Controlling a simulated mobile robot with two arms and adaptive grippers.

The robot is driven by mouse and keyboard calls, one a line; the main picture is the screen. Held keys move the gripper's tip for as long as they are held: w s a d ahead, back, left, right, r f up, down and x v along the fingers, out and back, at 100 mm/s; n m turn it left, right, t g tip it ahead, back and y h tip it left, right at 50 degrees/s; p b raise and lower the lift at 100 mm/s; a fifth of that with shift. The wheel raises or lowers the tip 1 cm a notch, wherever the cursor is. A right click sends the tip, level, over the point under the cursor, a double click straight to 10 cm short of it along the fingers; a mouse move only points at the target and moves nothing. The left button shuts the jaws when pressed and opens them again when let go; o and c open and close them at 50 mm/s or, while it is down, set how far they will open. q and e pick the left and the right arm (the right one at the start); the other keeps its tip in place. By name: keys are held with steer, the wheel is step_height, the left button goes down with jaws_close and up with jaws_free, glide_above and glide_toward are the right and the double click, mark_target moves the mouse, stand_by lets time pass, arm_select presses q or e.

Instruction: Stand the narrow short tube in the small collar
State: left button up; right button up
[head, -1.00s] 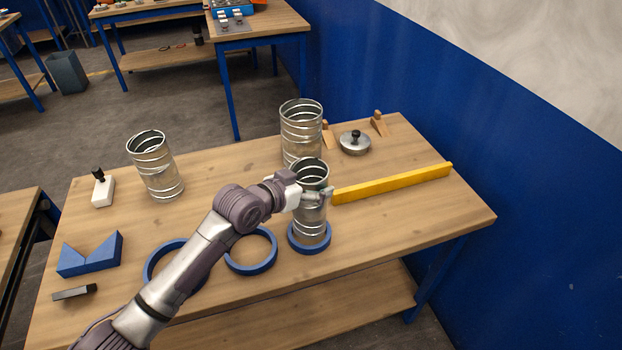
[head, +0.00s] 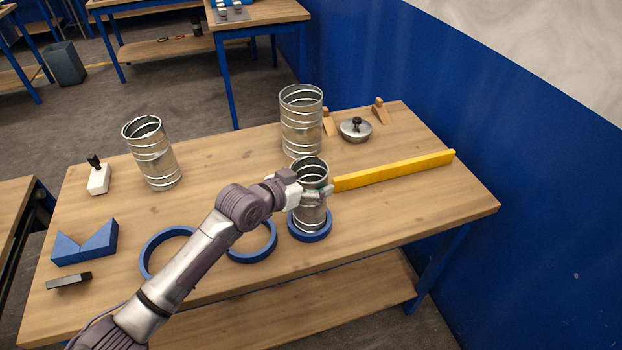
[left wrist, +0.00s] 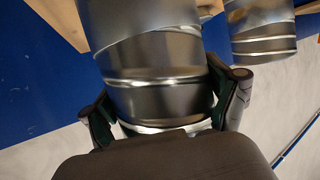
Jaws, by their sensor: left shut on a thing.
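The narrow short tube (head: 311,211), ribbed shiny metal, stands upright at the right of the row of blue rings. Its lower end is within the small collar (head: 311,236), the smallest blue ring; whether it touches the table inside is hidden. My left gripper (head: 314,189) is shut on the tube's upper part. In the left wrist view the tube (left wrist: 155,72) fills the space between the two fingers. My right gripper is not in view.
Two larger metal tubes, one behind (head: 301,125) and one at left (head: 153,155), stand on the table. Two larger blue rings (head: 253,258) (head: 143,262) lie left of the small collar. A yellow bar (head: 395,171) lies close on the right. The front right of the table is clear.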

arm_select(q)
steer(key=o, duration=1.6)
steer(key=shift+c, duration=0.2)
steer(key=shift+s+a, duration=0.1)
steer(key=v, duration=1.2)
steer(key=shift+r, duration=0.1)
